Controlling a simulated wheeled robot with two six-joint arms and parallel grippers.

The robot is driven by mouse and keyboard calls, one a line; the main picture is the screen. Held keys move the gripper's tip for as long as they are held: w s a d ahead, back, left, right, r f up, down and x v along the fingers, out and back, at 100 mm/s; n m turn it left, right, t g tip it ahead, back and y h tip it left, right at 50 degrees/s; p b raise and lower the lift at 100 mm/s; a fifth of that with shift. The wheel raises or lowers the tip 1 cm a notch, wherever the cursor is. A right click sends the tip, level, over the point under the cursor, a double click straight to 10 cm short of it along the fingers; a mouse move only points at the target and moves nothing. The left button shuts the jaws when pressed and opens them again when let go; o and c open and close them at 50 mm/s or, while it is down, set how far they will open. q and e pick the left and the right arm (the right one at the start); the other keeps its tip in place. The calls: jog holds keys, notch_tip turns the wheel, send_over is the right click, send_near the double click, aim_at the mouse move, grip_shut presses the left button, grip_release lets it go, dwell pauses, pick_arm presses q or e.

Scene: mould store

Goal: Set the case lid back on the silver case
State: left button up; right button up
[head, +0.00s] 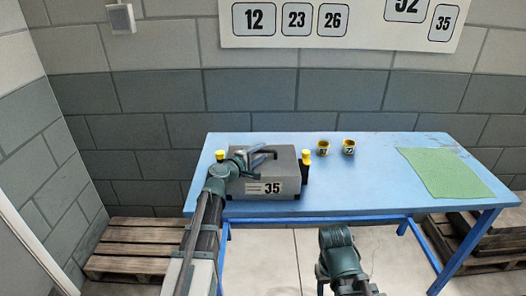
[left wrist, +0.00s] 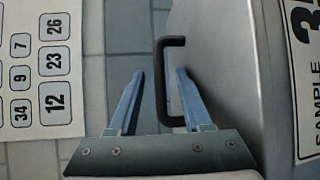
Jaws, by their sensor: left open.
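A grey, silver-looking case (head: 288,172) with a "35" label on its front stands at the left of the blue table. Its top carries a black handle (left wrist: 161,85), seen in the left wrist view against the grey body (left wrist: 230,60). I cannot make out a seam, so I cannot tell the case lid from the case body. My left gripper (head: 268,155) is open at the top of the case. In the left wrist view, the handle lies between its two fingers, with gaps showing. My right arm shows at the bottom centre, but its gripper is not in view.
Posts with yellow tops stand at the case's left (head: 220,155) and right (head: 306,157). Two small numbered yellow-and-black cups (head: 323,148) (head: 348,147) stand further back. A green mat (head: 445,172) lies at the right of the blue table (head: 375,190); the middle is clear.

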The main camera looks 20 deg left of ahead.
pick_arm(q)
jog(key=p+v, duration=0.1)
jog(key=v, duration=1.1)
jog(key=shift+p, duration=0.35)
